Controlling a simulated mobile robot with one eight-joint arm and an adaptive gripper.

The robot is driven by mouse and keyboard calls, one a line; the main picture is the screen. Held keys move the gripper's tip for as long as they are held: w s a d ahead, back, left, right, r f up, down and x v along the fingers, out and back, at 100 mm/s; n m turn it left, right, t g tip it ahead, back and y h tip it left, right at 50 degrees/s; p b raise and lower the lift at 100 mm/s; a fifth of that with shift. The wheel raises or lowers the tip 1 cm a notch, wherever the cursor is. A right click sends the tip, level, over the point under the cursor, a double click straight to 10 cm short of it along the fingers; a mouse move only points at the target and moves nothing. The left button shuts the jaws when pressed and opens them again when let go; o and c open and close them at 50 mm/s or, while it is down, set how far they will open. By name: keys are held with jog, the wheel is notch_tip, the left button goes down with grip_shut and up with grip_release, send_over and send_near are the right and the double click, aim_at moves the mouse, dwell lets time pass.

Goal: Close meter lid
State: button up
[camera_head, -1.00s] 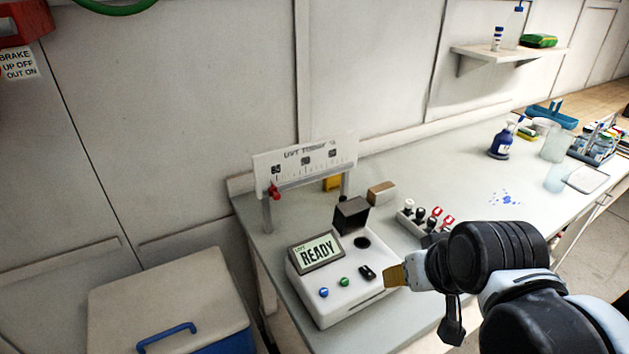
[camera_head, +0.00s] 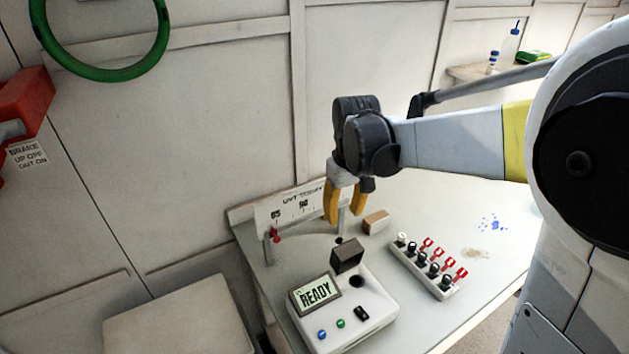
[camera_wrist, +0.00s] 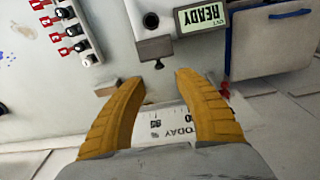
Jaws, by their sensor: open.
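The white meter (camera_head: 345,312) stands on the bench, its display reading "READY". Its dark lid (camera_head: 347,255) stands raised at the back, behind the round dark opening (camera_head: 356,281). In the wrist view the lid (camera_wrist: 155,47) shows at the meter's edge with a small knob (camera_wrist: 159,64) beyond it. My gripper (camera_head: 345,215) points down behind the lid, above the back of the bench, in front of the "UVT TODAY" scale. Its yellow fingers are apart and empty in the wrist view (camera_wrist: 160,78). No contact with the lid is visible.
A rack (camera_head: 425,268) of vials with red tags stands right of the meter. A small brown block (camera_head: 376,222) lies behind it. The scale board (camera_head: 290,210) with a red pointer stands close to my fingers. The bench further right is mostly clear.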

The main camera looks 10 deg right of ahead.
aim_at(339, 237)
jog(key=shift+g, duration=0.5)
jog(key=f, duration=0.3)
jog(key=w+f, duration=0.1)
jog(key=f, duration=0.3)
jog(key=w+f+b, duration=0.1)
jog(key=f, duration=0.3)
jog(key=shift+w+f, duration=0.15)
jog(key=shift+f, duration=0.05)
grip_shut()
